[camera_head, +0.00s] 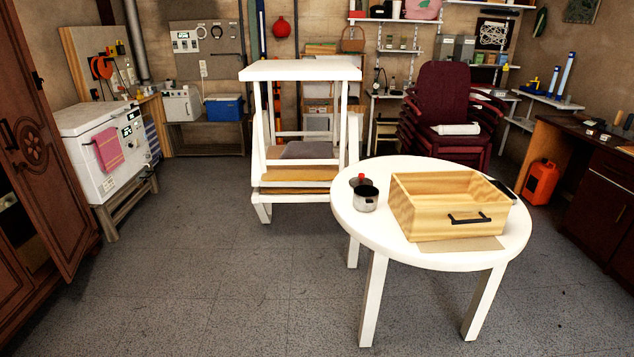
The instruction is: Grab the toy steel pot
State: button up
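A small steel pot (366,199) stands upright near the left edge of a round white table (375,228). Its inside looks dark from above. A dark lid-like piece with a red knob (359,181) lies just behind it on the table. A wooden box (430,217) with dark handles stands right of the pot, with a small gap between them. My gripper is not in this view.
Grey floor (230,290) is open left of and in front of the table. A white canopied swing (300,72) stands close behind the table. A wooden cabinet with an open door (45,165) is at the left, a white chest appliance (105,150) behind it. A dark desk (590,185) is at the right.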

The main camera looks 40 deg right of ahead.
aim_at(366, 198)
jog(key=i+j+z, duration=0.1)
jog(key=i+z, duration=0.15)
jog(key=i, duration=0.25)
jog(key=i+j+z, duration=0.15)
jog(key=i+z, duration=0.15)
jog(key=i, duration=0.2)
jog(key=i+j+z, duration=0.25)
jog(key=i, duration=0.2)
